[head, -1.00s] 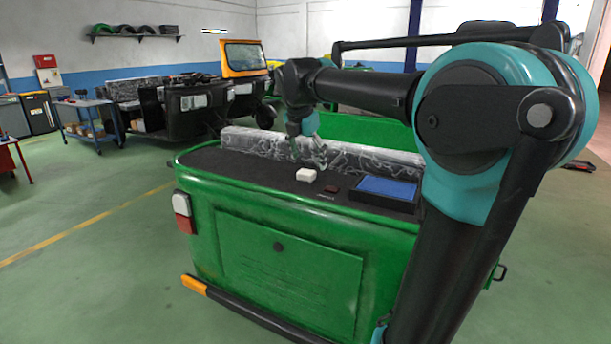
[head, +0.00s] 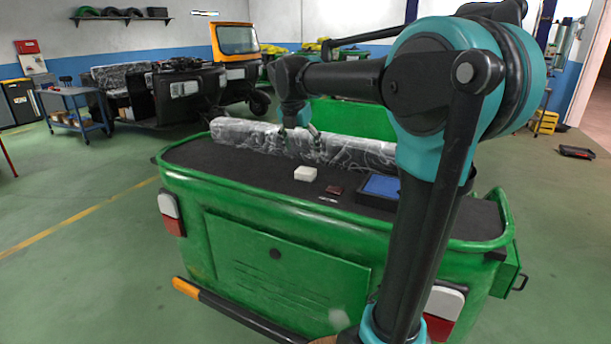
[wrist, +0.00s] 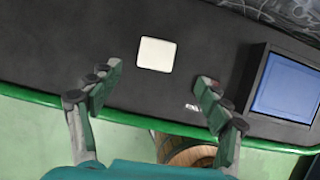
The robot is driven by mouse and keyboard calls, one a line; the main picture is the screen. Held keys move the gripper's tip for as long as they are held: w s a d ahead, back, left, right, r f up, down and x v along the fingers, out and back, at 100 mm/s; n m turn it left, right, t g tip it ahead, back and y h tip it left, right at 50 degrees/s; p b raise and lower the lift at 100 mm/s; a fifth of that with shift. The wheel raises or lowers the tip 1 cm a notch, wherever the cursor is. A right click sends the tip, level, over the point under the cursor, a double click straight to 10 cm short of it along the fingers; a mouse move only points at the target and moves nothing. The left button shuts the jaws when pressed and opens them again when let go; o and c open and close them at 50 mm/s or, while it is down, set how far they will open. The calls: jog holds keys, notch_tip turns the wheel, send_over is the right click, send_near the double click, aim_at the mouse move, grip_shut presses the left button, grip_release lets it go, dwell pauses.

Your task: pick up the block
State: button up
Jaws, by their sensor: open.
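A small white block (head: 306,173) sits on the dark top surface of the green rickshaw body (head: 265,235). In the wrist view the block (wrist: 156,54) lies flat beyond the fingertips, between their lines and a little left of centre. My gripper (wrist: 155,90) is open and empty, its two green fingers spread wide and apart from the block. In the head view my gripper (head: 300,142) hangs above the dark surface, behind the block, with its fingers in front of the wrapped seat.
A black tray with a blue inside (head: 382,187) stands right of the block. A small dark red item (head: 335,190) lies between them. A plastic-wrapped seat (head: 240,134) runs along the back. The dark surface left of the block is clear.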

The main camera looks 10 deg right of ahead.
aim_at(306, 170)
jog(key=x, duration=0.5)
jog(key=shift+w+f, duration=0.15)
jog(key=shift+x, duration=2.55)
jog(key=shift+w+a, duration=0.1)
jog(key=shift+a, duration=0.1)
jog(key=c, duration=1.2)
jog(key=shift+c, duration=0.2)
notch_tip(306, 170, up, 20)
